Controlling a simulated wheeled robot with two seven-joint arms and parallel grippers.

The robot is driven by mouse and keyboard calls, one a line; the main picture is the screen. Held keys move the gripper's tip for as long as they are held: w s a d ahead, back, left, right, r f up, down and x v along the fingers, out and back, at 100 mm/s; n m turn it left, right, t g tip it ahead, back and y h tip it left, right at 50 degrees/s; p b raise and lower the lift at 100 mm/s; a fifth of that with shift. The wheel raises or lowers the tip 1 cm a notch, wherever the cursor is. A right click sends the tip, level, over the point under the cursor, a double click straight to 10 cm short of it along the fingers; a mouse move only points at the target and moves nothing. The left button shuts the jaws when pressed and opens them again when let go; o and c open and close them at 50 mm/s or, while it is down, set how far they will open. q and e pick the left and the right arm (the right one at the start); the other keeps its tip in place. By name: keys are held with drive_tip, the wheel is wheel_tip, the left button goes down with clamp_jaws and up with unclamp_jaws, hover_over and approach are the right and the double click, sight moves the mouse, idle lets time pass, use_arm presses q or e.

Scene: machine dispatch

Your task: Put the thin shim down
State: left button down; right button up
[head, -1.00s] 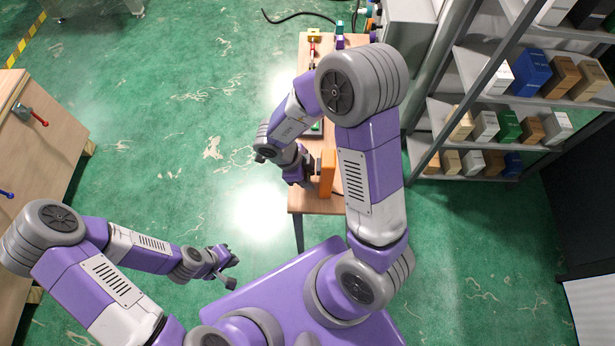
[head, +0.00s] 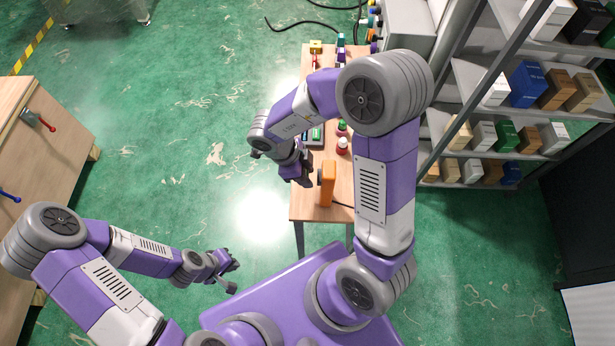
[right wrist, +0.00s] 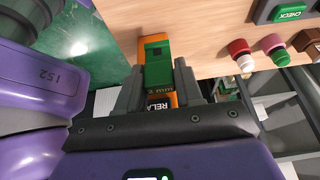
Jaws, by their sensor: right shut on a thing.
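My right gripper (head: 304,176) is over the near end of the narrow wooden table, just left of the orange upright device. In the head view the shim cannot be made out. My left gripper (head: 232,276) is open and empty over the floor, away from both tables.
The orange device (head: 328,184) stands on the wooden table (head: 310,208). Red and green buttons (head: 342,146) and a CHECK button (right wrist: 289,12) are close by. An orange piece lettered "RELA" (right wrist: 160,105) shows between the fingers. Shelves with boxes (head: 530,84) stand right; another bench (head: 45,150) stands left.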

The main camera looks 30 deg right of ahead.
drive_tip(key=w+a, duration=0.5)
drive_tip(key=a, duration=0.3)
drive_tip(key=w+a+p, duration=0.1)
drive_tip(key=w+a, duration=0.4)
drive_tip(key=a, duration=0.3)
drive_tip(key=shift+a+f, duration=0.15)
drive_tip(key=shift+f, duration=0.05)
